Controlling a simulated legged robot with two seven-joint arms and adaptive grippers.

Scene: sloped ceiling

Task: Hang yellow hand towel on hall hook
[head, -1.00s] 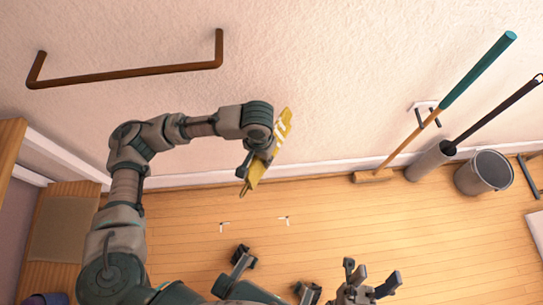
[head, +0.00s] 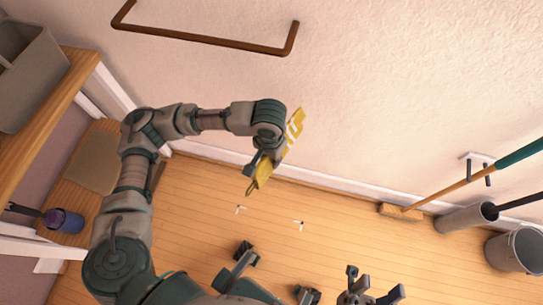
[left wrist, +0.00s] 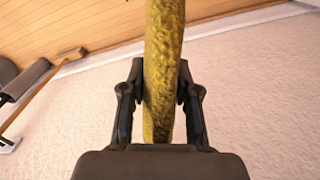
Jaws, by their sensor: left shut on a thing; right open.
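The yellow hand towel (head: 295,128), with pale marks, hangs folded and narrow in my left gripper (head: 258,172) in the head view, in front of the pale wall. In the left wrist view the towel (left wrist: 163,50) runs edge-on between the two fingers of my left gripper (left wrist: 160,95), which is shut on it. A brown bar with bent ends (head: 205,40) is fixed to the wall, above and left of the towel and apart from it. I cannot tell whether this bar is the hall hook. My right gripper (head: 373,285) is open and empty at the bottom.
A wall holder with two pegs (head: 478,165) is at the right, by a teal-handled broom (head: 450,190). A grey tube (head: 466,217) and a metal bucket (head: 516,250) stand near it. Wooden shelving (head: 45,115) with a grey bin (head: 30,75) is at the left.

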